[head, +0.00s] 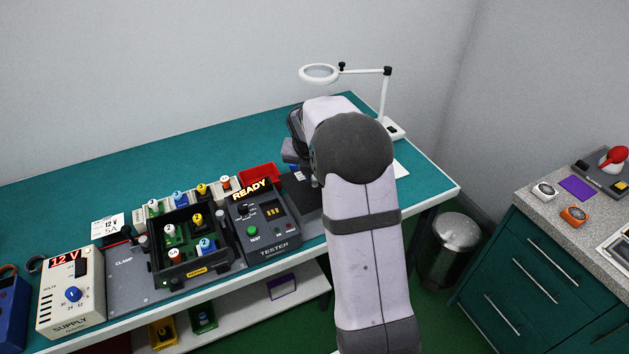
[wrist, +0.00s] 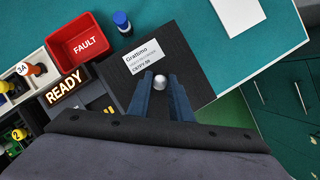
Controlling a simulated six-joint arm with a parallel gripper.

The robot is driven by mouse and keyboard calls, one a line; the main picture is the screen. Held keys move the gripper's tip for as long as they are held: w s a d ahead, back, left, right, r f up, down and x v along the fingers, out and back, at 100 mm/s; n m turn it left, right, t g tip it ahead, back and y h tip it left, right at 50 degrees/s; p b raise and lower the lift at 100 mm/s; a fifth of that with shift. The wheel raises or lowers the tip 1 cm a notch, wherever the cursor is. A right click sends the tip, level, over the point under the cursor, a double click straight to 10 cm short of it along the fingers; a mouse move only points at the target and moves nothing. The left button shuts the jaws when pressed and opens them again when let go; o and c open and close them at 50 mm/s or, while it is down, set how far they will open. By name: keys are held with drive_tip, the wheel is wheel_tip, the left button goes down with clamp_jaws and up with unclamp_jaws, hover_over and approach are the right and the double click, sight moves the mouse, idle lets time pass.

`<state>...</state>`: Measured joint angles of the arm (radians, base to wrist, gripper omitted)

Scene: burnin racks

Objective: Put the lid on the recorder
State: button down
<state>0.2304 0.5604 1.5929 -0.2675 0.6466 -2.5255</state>
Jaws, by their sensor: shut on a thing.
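In the wrist view a dark square lid (wrist: 183,65) with a white printed label has a round silver knob (wrist: 159,83) between my fingertips. My gripper (wrist: 160,88) is shut on this knob. In the head view part of the dark square (head: 299,186) shows right of the tester, beside my arm. My arm hides most of that area. The recorder cannot be told apart from the lid, and I cannot tell whether the lid is seated or raised.
The tester (head: 262,226) reads READY, with a red FAULT bin (wrist: 82,47) behind it. A blue-capped part (wrist: 122,22) is near the lid's far edge. A clamp tray (head: 160,281) and supply (head: 70,293) stand left. A magnifier lamp (head: 385,95) and white paper (wrist: 229,14) are beyond.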

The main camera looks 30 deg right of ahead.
drive_tip(key=w+a+r+p, duration=0.1)
drive_tip(key=a, duration=0.5)
drive_tip(key=w+a+r+p, duration=0.1)
drive_tip(key=a, duration=0.6)
drive_tip(key=w+a+r+p, duration=0.1)
drive_tip(key=w+a+p, duration=0.1)
drive_tip(key=a, duration=0.4)
drive_tip(key=shift+w+a, duration=0.1)
drive_tip(key=shift+a, duration=0.1)
drive_tip(key=s+a+p, duration=0.2)
drive_tip(key=s+a, duration=0.1)
drive_tip(key=a, duration=1.4)
drive_tip(key=shift+a+p, duration=0.2)
drive_tip(key=shift+p, duration=0.1)
drive_tip(key=shift+s, duration=0.1)
wheel_tip(320, 180, down, 4)
drive_tip(key=b, duration=0.2)
drive_tip(key=shift+b, duration=0.4)
drive_tip(key=shift+p, duration=0.65)
